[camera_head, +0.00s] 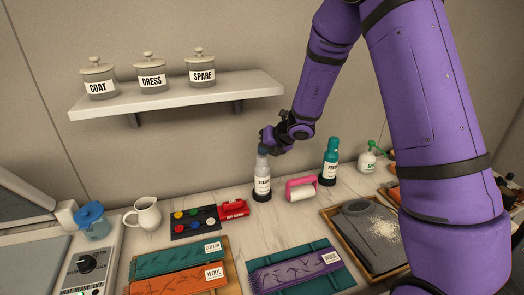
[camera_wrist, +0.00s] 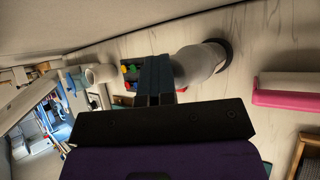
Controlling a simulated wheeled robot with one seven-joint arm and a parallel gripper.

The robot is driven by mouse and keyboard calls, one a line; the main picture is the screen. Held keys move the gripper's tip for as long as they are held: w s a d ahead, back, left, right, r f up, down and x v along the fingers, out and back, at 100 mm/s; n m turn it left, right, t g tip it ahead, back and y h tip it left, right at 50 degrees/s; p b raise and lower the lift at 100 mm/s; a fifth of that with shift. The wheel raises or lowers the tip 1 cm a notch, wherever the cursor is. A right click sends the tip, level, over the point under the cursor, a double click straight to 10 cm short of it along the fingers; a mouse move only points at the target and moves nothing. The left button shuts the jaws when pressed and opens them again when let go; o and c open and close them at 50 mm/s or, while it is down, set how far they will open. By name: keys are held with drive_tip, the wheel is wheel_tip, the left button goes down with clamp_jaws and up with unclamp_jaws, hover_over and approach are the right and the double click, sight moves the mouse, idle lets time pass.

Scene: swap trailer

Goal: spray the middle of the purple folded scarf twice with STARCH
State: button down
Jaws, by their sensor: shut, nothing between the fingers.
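The purple folded scarf (camera_head: 290,272) lies on a teal mat (camera_head: 318,246) at the front centre, with a WOOL tag (camera_head: 331,258) at its upper right. A pale spray bottle (camera_head: 262,172) with a dark base stands upright on the counter behind it. Its label is small but looks like STARCH. My gripper (camera_head: 264,148) is at the bottle's top, shut and empty. In the wrist view the shut fingers (camera_wrist: 153,78) are right beside the bottle (camera_wrist: 199,63); whether they touch it I cannot tell. The bottle's head is partly hidden.
A wooden tray (camera_head: 340,232) holds grey cloth. Left are a red object (camera_head: 233,209), a white jug (camera_head: 146,215) and an orange scarf (camera_head: 165,280). A shelf (camera_head: 180,100) hangs above.

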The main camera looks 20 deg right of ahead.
drive_tip(key=shift+s+f, duration=0.2)
drive_tip(key=shift+f, duration=0.55)
drive_tip(key=shift+r, duration=0.55)
drive_tip(key=shift+w+r, duration=0.15)
drive_tip(key=shift+r, duration=0.95)
drive_tip(key=shift+w+r, duration=0.1)
drive_tip(key=shift+r, duration=1.85)
idle(0.3)
